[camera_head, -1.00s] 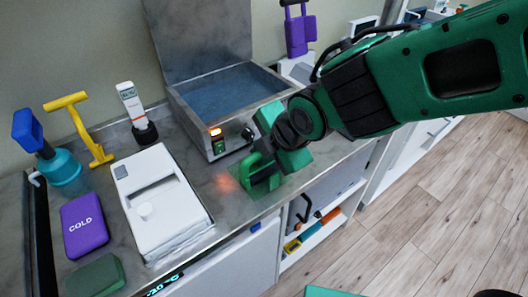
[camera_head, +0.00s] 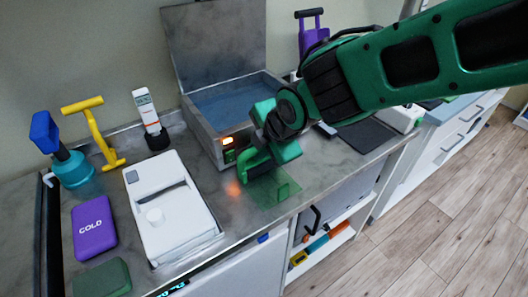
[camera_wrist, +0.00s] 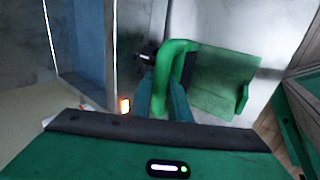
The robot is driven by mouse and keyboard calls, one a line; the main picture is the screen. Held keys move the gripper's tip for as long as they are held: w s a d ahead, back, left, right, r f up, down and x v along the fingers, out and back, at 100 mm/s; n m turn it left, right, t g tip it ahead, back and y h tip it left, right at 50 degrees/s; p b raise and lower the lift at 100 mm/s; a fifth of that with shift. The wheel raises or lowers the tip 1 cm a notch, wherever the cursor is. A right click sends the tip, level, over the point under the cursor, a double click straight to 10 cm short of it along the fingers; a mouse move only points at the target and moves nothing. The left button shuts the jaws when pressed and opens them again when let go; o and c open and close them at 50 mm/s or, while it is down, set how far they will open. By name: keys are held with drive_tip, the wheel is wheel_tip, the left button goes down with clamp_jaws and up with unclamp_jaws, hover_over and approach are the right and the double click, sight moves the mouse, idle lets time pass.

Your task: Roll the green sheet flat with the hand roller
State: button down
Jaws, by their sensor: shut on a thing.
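The green sheet (camera_head: 268,191) lies on the grey counter in front of the metal water bath. It looks thin and see-through, and its right edge stands up. In the wrist view the sheet (camera_wrist: 220,78) is just right of my gripper, with the raised edge at its far right. My gripper (camera_head: 262,163) is low over the counter at the sheet's left side. It is shut on a bright green bent handle (camera_wrist: 172,62), apparently the hand roller. The roller's lower end is mostly hidden, so I cannot tell whether it touches the sheet.
The metal water bath (camera_head: 204,128) with its raised lid stands close behind my gripper. A white box-like device (camera_head: 168,222), a purple cold pack (camera_head: 93,226) and a yellow tool (camera_head: 93,132) are to the left. The counter's front edge is near the sheet.

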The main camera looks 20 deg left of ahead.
drive_tip(key=shift+w+a, duration=0.15)
drive_tip(key=shift+s+d, duration=1.15)
drive_tip(key=shift+d, duration=0.2)
drive_tip(key=shift+s+d, duration=1.15)
drive_tip(key=shift+d, duration=0.2)
idle(1.4)
wheel_tip(320, 180, up, 8)
idle(1.3)
